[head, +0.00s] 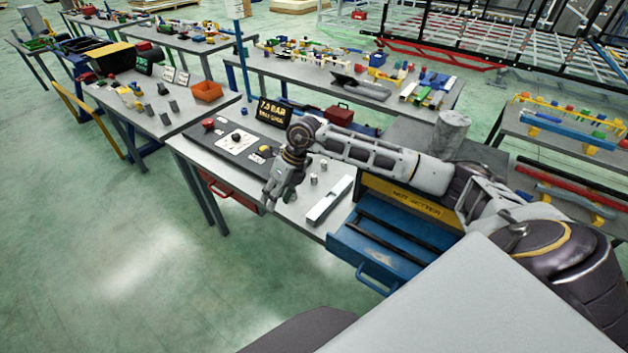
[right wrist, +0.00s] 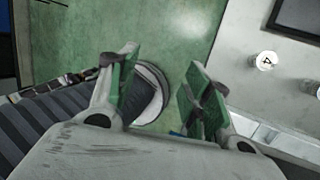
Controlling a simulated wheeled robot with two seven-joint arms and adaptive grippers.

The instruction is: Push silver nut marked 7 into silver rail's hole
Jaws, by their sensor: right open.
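My right gripper (head: 272,200) hangs by the front edge of the middle table, to the left of the silver rail (head: 328,200). In the right wrist view its green-padded fingers (right wrist: 160,75) are apart, with nothing gripped between them. The silver rail lies on the tabletop near the front edge; its hole cannot be made out. Small silver nuts stand behind the rail, one of them upright (head: 313,181). In the right wrist view one nut (right wrist: 265,60) is marked 4, and another (right wrist: 313,87) is cut by the right edge. I cannot read a 7 on any nut. My left gripper is not in view.
A dark panel (head: 228,148) and a 7.5 BAR sign (head: 273,112) stand on the same table. An open blue drawer (head: 385,245) of the nut setter cabinet juts out right of the rail. Open green floor lies in front.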

